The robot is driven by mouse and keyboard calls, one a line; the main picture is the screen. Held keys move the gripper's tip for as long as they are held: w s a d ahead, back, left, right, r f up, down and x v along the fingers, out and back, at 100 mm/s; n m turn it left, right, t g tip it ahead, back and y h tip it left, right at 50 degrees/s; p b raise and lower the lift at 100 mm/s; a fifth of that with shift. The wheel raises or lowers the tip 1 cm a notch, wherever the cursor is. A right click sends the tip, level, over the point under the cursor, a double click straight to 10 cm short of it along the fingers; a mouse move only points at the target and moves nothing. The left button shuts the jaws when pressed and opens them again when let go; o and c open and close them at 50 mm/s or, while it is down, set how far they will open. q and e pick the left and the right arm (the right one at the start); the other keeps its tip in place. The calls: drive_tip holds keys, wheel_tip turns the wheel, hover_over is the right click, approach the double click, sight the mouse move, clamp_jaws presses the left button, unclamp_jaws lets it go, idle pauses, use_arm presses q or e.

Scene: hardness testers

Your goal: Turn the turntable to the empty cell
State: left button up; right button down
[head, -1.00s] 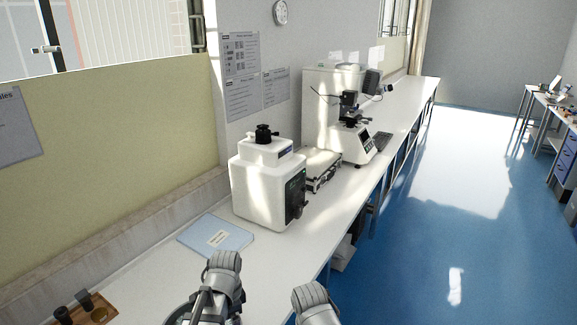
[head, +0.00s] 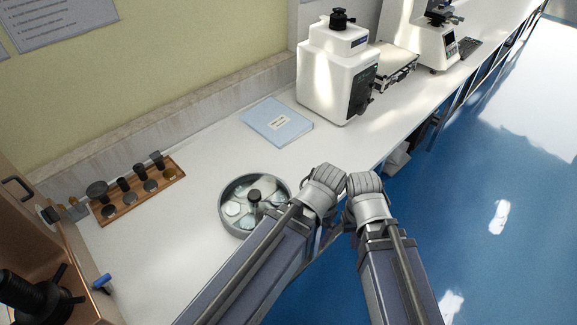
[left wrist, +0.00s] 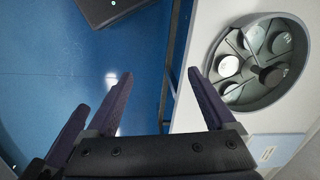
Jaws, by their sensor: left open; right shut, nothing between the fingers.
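The turntable (head: 229,225), a round grey dish with dividers and a dark central knob (head: 254,195), stands on the bench left of my grippers. In the left wrist view the turntable (left wrist: 264,101) is at the upper right, with pale discs in several cells. I cannot clearly tell which cell is empty. My left gripper (left wrist: 160,74) is open, its two dark fingers apart with nothing between them, beside the turntable. In the head view its fingers are hidden behind its wrist. My right gripper (head: 366,188) is shut and empty at the bench's front edge, its fingertips mostly hidden.
A blue folder (head: 278,122) lies behind the turntable. A wooden rack (head: 140,192) with dark parts stands to the left, near a brown machine (head: 40,245). A white tester (head: 335,75) stands farther back. The bench (head: 185,235) around the turntable is clear; blue floor lies right.

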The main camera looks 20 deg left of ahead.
idle(0.5)
use_arm(q)
drive_tip(key=m+h, duration=0.1)
drive_tip(key=m, duration=0.8)
approach(254, 194)
drive_tip(key=shift+s+d+f, duration=0.1)
drive_tip(key=shift+d+f, duration=0.2)
drive_tip(key=shift+f, duration=0.05)
drive_tip(key=shift+a, duration=0.45)
drive_tip(key=shift+f, duration=0.1)
wheel_tip(254, 194, down, 8)
drive_tip(key=b, duration=0.7)
drive_tip(key=shift+b, duration=0.35)
drive_tip(key=shift+r, duration=0.2)
